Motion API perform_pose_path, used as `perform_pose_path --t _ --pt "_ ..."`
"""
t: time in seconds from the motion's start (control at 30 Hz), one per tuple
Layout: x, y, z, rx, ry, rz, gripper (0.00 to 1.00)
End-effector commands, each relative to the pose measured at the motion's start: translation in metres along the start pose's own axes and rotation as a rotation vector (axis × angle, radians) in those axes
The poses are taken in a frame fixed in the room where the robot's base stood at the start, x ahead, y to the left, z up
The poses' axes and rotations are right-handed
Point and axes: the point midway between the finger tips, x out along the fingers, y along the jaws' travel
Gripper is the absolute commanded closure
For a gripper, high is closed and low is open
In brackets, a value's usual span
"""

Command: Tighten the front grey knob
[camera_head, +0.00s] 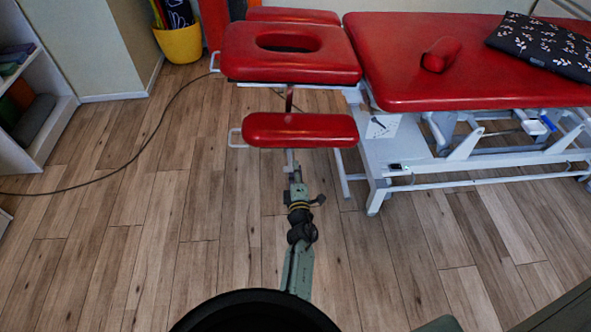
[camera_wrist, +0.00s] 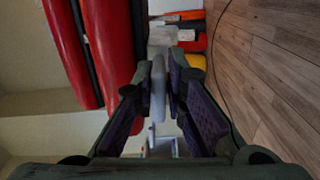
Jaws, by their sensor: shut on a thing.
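The front grey knob (camera_wrist: 158,92) is a pale grey piece between my fingers in the wrist view. My gripper (camera_wrist: 160,80) is shut on it, with a dark finger on each side. In the head view my gripper (camera_head: 297,178) is just below the near red armrest pad (camera_head: 300,130), at the lower end of its support. The knob cannot be made out clearly in the head view. The pad belongs to the red treatment table (camera_head: 385,50), whose headrest (camera_head: 250,60) has an oval face hole.
A patterned dark cushion (camera_head: 545,45) and a small red roll (camera_head: 441,54) lie on the table. Its white frame (camera_head: 375,165) stands to the right of my arm. A black cable (camera_head: 150,135) crosses the floor at left. A yellow bucket (camera_head: 180,44) stands behind. Wooden floor (camera_head: 140,240) is clear at left.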

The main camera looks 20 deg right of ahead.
Motion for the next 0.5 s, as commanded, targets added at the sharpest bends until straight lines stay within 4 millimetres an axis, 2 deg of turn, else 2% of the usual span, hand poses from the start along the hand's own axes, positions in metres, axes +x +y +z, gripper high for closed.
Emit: perform_pose_path --t 0.07,0.1,0.3,0.37,0.5 --pt "0.0000 0.0005 -0.0046 0.001 0.010 0.002 1.00" --pt "0.0000 0.0005 -0.0047 0.001 0.010 0.002 0.87" --pt "0.0001 0.0004 -0.0032 0.000 0.007 0.002 0.74" --pt "0.0001 0.0004 -0.0026 0.000 0.006 0.001 0.70" --pt "0.0001 0.0003 -0.0017 -0.001 0.004 0.001 0.69"
